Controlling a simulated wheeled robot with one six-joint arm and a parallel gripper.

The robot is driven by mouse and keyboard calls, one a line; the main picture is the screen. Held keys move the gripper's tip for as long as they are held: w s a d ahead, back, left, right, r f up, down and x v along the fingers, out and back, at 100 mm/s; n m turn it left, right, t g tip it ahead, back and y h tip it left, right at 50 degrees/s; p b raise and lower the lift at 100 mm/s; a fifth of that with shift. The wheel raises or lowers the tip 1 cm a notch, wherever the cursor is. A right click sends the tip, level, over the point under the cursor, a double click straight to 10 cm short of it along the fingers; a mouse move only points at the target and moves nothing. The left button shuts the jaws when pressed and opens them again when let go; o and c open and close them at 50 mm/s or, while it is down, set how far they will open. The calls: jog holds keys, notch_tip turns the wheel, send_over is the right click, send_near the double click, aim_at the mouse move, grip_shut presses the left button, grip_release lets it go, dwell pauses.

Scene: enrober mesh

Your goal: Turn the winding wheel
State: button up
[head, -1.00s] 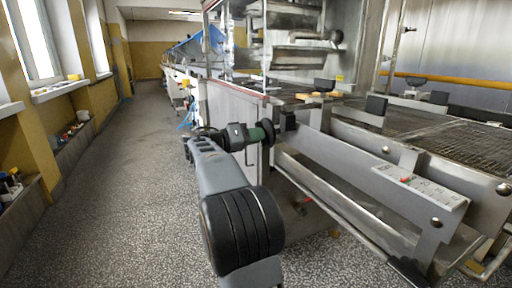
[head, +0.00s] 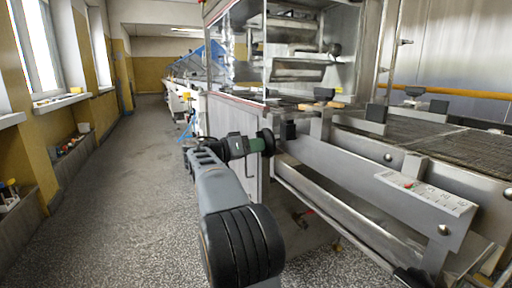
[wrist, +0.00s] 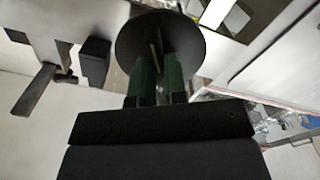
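The winding wheel is a dark round disc (head: 268,142) at the left end of the machine's long grey side beam. In the wrist view its dark face (wrist: 187,35) fills the top middle, with a thin raised bar (wrist: 153,40) across it. My gripper (head: 254,145) has green fingers and points straight at the wheel. In the wrist view my gripper (wrist: 157,62) has its two fingers close together at the face, one on each side of the bar, and looks shut on it. The exact contact at the fingertips is partly hidden.
A black block (head: 289,131) stands just right of the wheel. The beam carries a white label plate (head: 426,190), and a wire mesh belt (head: 445,146) lies behind it. The aisle floor (head: 115,190) at left is clear. Windowsills line the left wall.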

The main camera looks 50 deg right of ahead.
jog(key=o, duration=0.5)
jog(key=shift+c, duration=0.2)
jog(key=p+v, duration=0.4)
jog(key=v, duration=1)
jog(key=shift+d, duration=0.1)
